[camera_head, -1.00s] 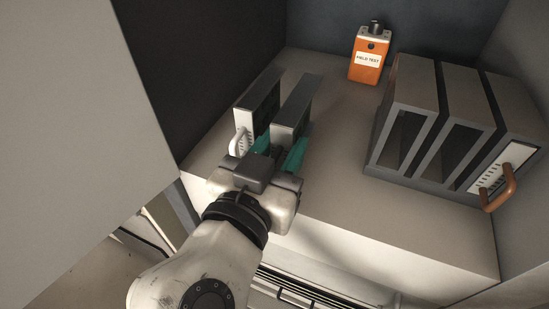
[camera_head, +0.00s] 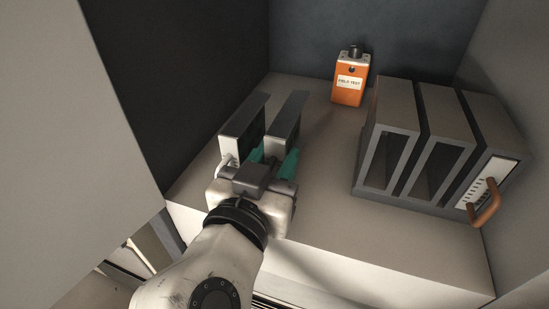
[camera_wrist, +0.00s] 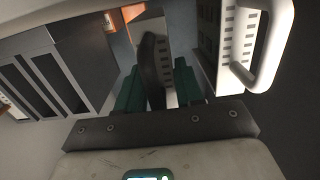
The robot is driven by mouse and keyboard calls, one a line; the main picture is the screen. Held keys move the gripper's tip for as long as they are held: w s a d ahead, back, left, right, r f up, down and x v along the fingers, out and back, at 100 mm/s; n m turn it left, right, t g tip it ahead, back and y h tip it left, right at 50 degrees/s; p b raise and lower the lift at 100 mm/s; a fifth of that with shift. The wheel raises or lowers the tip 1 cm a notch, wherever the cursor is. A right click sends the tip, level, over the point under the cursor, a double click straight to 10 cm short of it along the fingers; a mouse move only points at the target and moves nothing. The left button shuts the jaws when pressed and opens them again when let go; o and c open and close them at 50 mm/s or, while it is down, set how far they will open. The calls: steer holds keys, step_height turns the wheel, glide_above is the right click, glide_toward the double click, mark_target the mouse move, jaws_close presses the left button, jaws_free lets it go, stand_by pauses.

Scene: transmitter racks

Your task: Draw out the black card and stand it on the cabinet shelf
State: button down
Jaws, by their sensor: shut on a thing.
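The black card (camera_head: 287,122) is a slim grey-topped module, upright at the left of the cabinet shelf (camera_head: 325,215). My gripper (camera_head: 273,163) has its teal fingers at the card's front. In the wrist view my gripper (camera_wrist: 158,88) is shut on the dark handle of the black card (camera_wrist: 151,65). A similar card with a white handle (camera_head: 240,130) stands close on its left, with a gap between them. Its white handle (camera_wrist: 268,55) shows in the wrist view beside my fingers. The held card's lower edge is hidden, so I cannot tell if it touches the shelf.
A grey rack (camera_head: 398,108) stands at the right, with two open slots and a card with a copper handle (camera_head: 485,204) in its right slot. An orange field-test box (camera_head: 349,84) stands at the back. Shelf between the cards and rack is clear. A dark wall (camera_head: 180,80) is close left.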

steer(key=shift+f+b, duration=0.75)
steer(key=shift+b, duration=0.05)
steer(key=c, duration=0.6)
jaws_free()
steer(key=shift+c, duration=0.2)
steer(key=shift+s, duration=0.1)
steer(key=b+v, duration=0.1)
steer(key=v, duration=0.9)
steer(key=shift+s+a, duration=0.15)
steer(key=shift+s, duration=0.15)
